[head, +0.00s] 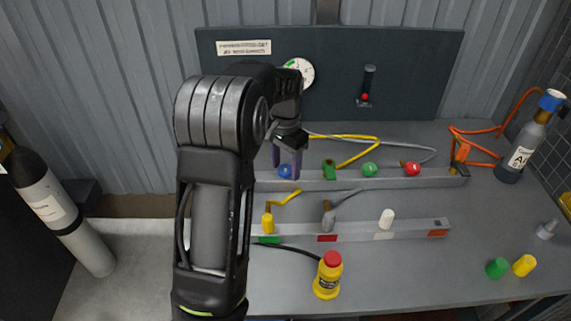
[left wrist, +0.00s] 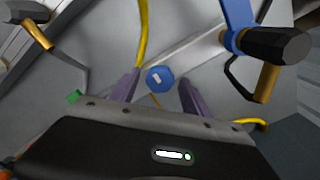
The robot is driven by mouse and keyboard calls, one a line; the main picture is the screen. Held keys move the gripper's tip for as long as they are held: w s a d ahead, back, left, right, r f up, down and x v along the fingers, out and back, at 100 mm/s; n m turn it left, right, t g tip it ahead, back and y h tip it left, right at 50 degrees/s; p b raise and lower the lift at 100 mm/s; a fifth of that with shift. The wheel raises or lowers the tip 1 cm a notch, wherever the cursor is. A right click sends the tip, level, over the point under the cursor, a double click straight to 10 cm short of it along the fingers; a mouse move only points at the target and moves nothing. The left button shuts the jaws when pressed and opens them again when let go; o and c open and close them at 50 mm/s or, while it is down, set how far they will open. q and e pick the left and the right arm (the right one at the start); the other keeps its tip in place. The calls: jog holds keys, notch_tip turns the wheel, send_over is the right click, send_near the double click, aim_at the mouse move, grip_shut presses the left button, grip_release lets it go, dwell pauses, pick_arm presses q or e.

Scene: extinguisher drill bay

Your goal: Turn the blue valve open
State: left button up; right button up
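The blue valve knob (head: 285,171) sits on the left part of the rear grey rail in the head view. In the left wrist view the blue knob (left wrist: 160,78) is a faceted disc with a small white mark. My left gripper (head: 287,161) points down over it. Its two purple fingers stand on either side of the knob, and in the left wrist view gaps show between the knob and both fingers. The gripper is open. The knob's stem is mostly hidden. My right gripper is not in view.
Green (head: 370,169) and red (head: 412,168) knobs sit farther right on the rear rail (head: 440,180). The front rail (head: 342,232) carries several fittings. A yellow bottle (head: 327,276) stands in front, and a blue-capped cylinder (head: 524,145) at right. Bench between is mostly clear.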

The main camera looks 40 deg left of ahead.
pick_arm(q)
grip_shut()
dwell(0.4)
jog(key=shift+r+n, duration=0.1)
jog(key=shift+n, duration=0.3)
jog(key=n+p, duration=0.1)
jog(key=n, duration=0.2)
jog(key=shift+n+p, duration=0.3)
jog(key=shift+p, duration=0.1)
jog(key=n+p, duration=0.1)
jog(key=n, duration=0.3)
jog(key=shift+n, duration=0.3)
jog(key=n+p, duration=0.2)
jog(key=n, duration=0.2)
jog(key=n+p, duration=0.1)
jog(key=n, duration=0.4)
jog(key=shift+p, duration=0.35)
